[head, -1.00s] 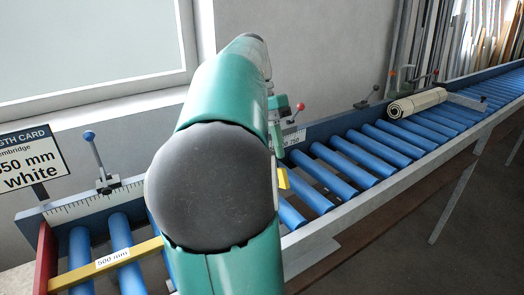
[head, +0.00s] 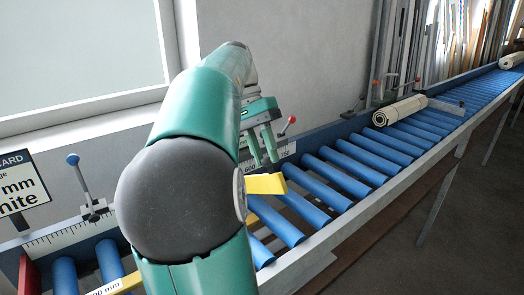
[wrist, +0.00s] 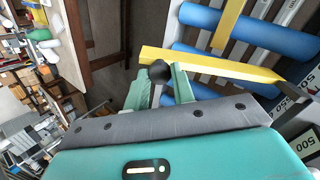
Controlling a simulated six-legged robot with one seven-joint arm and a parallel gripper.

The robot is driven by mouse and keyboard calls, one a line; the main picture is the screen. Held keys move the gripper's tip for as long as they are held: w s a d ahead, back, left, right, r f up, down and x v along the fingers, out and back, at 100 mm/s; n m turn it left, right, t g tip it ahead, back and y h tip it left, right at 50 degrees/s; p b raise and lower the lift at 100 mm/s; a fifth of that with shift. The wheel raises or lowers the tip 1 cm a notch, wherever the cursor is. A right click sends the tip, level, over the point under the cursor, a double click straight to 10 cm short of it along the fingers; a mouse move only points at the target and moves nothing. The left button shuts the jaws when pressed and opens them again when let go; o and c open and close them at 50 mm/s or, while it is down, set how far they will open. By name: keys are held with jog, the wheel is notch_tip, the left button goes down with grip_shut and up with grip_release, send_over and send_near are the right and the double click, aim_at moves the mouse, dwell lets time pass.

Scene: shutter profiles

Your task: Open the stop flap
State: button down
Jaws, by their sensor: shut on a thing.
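My gripper (head: 264,150) hangs over the far side of the roller conveyor in the head view, fingers pointing down. In the wrist view my gripper (wrist: 160,80) is shut on a dark round knob (wrist: 158,71). The knob is beside the left part of a yellow stop flap (wrist: 210,65); whether they join is hidden. A yellow flap end (head: 265,184) sticks out past my arm in the head view, the rest hidden. Another yellow flap, marked with a mm length (head: 128,281), lies low across the rollers at bottom left. A second yellow bar (wrist: 229,25) shows in the wrist view.
Blue rollers (head: 345,170) run away to the right. A rolled cream bundle (head: 400,110) lies on them. A red-knobbed lever (head: 289,122) and a blue-knobbed lever (head: 75,165) stand on the back rail. A length card (head: 18,185) stands at left.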

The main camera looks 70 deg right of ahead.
jog(key=c, duration=1.2)
grip_release()
jog(key=shift+a+f, duration=0.1)
jog(key=shift+f, duration=0.05)
